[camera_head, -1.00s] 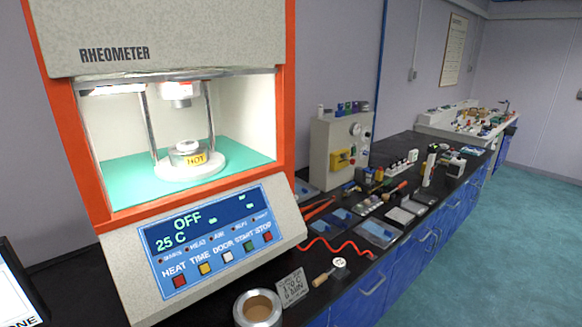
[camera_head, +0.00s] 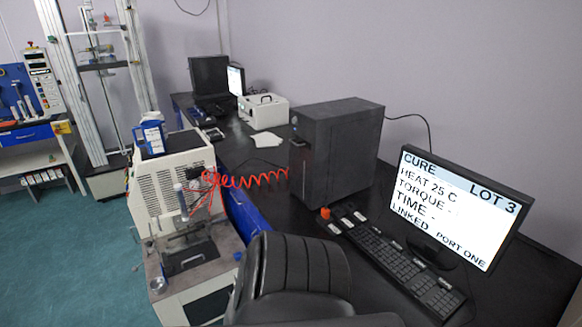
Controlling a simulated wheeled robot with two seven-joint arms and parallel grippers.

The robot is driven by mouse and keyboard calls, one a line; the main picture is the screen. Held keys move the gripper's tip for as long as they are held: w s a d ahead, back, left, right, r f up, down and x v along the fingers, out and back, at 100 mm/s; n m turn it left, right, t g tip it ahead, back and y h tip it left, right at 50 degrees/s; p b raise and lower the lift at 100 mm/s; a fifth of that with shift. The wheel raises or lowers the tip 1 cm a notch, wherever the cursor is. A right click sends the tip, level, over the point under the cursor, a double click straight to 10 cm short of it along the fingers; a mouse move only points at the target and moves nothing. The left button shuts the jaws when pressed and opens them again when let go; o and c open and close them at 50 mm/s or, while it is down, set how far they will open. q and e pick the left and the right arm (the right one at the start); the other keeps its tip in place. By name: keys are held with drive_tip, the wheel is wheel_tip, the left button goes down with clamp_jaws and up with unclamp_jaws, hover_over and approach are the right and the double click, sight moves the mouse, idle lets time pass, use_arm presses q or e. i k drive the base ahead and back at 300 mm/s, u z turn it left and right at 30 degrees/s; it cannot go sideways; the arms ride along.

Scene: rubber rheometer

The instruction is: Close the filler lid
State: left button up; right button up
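I cannot make out a filler lid for certain in the head view. A beige vented machine (camera_head: 172,182) stands at the left of centre, with a blue and white container (camera_head: 150,132) on its top. Whether that container has a lid, open or shut, is too small to tell. A metal fixture (camera_head: 188,247) sits on the machine's front ledge. Neither of my grippers is in view.
A black chair (camera_head: 290,275) stands in the foreground before the dark bench. A black computer case (camera_head: 335,145), a keyboard (camera_head: 405,265) and a monitor (camera_head: 462,205) are on the bench. A red coiled hose (camera_head: 255,179) spans the gap. Floor is clear at left.

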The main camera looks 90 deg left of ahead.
sight(165, 274)
drive_tip(key=u, duration=3.9)
drive_tip(key=i, duration=1.65)
drive_tip(key=z, duration=1.65)
drive_tip(key=k, duration=0.65)
drive_tip(key=u, duration=1.55)
